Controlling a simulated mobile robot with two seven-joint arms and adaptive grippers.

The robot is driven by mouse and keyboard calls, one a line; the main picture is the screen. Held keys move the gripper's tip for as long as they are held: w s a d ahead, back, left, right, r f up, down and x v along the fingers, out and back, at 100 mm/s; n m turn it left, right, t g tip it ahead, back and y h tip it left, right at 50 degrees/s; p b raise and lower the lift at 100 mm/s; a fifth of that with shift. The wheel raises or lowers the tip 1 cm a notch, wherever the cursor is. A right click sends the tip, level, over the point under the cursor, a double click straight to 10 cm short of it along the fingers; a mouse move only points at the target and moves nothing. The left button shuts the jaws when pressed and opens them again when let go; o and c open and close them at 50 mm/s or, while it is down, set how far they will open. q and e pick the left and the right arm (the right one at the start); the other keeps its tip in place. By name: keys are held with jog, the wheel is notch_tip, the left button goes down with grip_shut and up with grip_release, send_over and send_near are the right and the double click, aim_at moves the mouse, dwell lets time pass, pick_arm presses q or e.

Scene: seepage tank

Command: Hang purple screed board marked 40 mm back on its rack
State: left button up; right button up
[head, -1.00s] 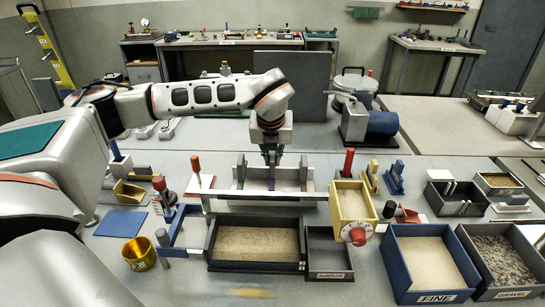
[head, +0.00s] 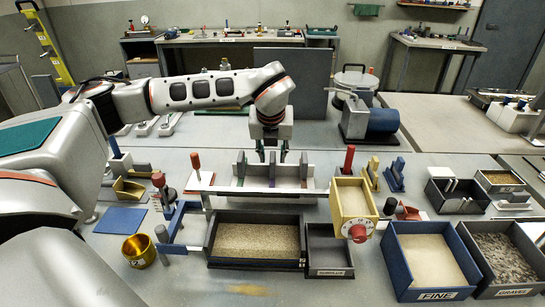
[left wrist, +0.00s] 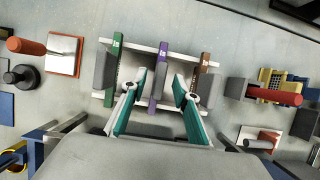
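The purple screed board (head: 273,172) stands upright in the middle of its rack (head: 225,190), between a green board (head: 240,168) and a brown board (head: 303,168). In the left wrist view the purple board (left wrist: 158,72) lies across the two white rails (left wrist: 180,48). My left gripper (head: 271,156) is just above the rack. The 40 mm mark is too small to read. My right gripper is not in view.
A sand-filled tray (head: 257,241) and a yellow box with a red knob (head: 353,208) stand in front and to the right. A red-handled float (head: 197,172) is left of the rack. A blue motor (head: 382,121) stands behind right.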

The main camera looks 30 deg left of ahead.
pick_arm(q)
jog(key=v, duration=1)
jog(key=shift+r, duration=0.2)
jog(key=shift+s, duration=0.15)
